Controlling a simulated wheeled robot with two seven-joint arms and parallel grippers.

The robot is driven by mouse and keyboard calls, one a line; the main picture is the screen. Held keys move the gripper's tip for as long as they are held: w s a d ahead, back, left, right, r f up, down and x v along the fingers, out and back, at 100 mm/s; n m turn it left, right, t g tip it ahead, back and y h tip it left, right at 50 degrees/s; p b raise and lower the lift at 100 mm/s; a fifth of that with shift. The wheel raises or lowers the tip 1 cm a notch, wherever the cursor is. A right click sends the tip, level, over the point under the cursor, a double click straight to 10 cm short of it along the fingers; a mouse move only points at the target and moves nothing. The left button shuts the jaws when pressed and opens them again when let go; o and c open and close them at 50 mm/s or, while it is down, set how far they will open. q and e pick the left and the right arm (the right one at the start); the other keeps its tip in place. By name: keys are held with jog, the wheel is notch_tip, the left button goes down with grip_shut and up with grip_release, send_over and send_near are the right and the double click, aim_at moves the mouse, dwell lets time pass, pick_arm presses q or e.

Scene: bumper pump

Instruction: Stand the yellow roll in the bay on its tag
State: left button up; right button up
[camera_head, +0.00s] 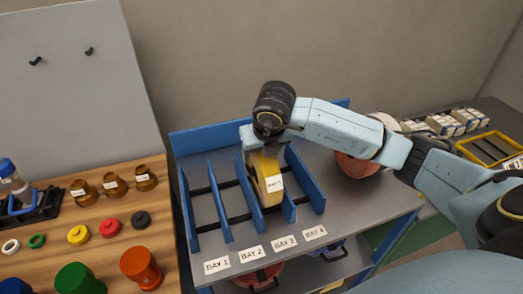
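The yellow roll (265,185) stands on edge in the third bay from the left of a blue-divided rack (217,203). It carries a white tag (275,183) whose print is too small to read surely. The front edge has labels BAY 1 (217,266), BAY 2 (251,254), BAY 3 (284,242) and BAY 4 (315,233). My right gripper (259,147) points down at the top of the roll, touching or very close to it. Its fingertips are partly hidden, so its grip is unclear. My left gripper is not in view.
The other bays look empty. A wooden bench (110,225) at left holds brown jars, coloured rings and large knobs. A reddish coil (357,165) lies right of the rack, partly behind my arm. Small boxes (460,121) and a yellow tray (490,149) are far right.

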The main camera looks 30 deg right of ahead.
jog(key=shift+r, duration=0.1)
jog(key=v, duration=1.2)
jog(key=shift+s, duration=0.1)
